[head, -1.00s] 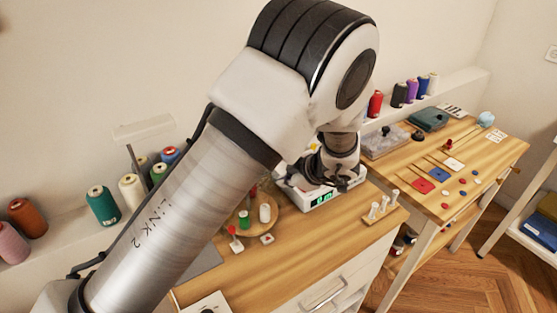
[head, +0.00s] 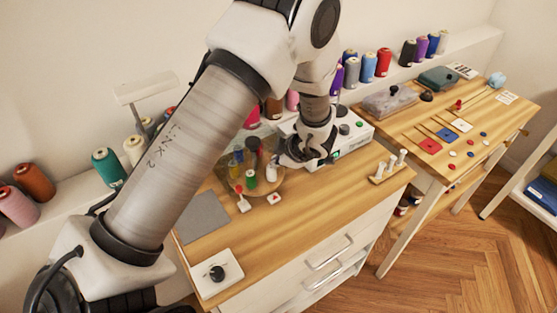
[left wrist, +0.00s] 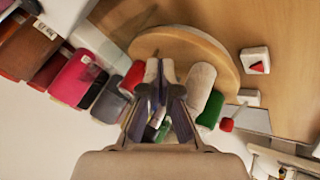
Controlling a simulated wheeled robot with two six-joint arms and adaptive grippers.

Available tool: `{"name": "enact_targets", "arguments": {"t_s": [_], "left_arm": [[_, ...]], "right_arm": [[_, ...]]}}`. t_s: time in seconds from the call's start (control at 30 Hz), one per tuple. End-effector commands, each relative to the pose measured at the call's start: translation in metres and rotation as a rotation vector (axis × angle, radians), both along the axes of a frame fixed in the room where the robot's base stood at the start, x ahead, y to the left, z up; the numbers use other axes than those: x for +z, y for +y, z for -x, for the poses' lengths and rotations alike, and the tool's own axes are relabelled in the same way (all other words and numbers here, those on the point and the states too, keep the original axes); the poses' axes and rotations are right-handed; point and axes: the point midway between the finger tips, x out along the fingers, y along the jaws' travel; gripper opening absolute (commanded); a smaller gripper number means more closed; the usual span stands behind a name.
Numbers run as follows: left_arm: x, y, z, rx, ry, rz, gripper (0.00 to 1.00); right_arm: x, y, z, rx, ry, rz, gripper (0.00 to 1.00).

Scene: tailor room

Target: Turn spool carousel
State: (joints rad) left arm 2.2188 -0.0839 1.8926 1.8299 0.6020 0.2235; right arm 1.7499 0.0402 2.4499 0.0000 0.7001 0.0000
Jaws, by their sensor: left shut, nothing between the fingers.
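The spool carousel is a round wooden disc (head: 279,182) on the wooden worktop, partly hidden behind my left arm in the head view. It bears several small spools, among them a green spool (head: 250,179) and a white spool (head: 271,173). My left gripper (head: 290,160) is just right of these spools. In the left wrist view the disc (left wrist: 215,45) lies beyond the fingers (left wrist: 167,70), which are shut and empty. A white spool (left wrist: 202,80) and a green spool (left wrist: 211,110) stand right of the fingers. Contact cannot be told. My right gripper is out of view.
A white device with a green display (head: 350,142) stands right of my left gripper. A red-knobbed lever (head: 243,202) and a tile with a red triangle (head: 274,198) are in front of the carousel. A peg stand (head: 388,168) is further right. The front worktop is largely clear.

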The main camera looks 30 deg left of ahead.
Motion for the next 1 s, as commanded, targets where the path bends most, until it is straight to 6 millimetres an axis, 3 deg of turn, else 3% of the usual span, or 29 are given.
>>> {"name": "enact_targets", "arguments": {"t_s": [0.23,0.53,1.0], "left_arm": [[0.004,0.001,-0.001,0.018,0.000,-0.001,0.00],[0.007,0.005,-0.007,0.242,0.000,-0.002,0.00],[0.003,0.006,-0.007,0.277,0.000,0.000,0.00]], "right_arm": [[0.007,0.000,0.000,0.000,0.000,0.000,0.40],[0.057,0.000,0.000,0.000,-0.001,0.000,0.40],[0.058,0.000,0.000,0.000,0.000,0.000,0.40]]}}
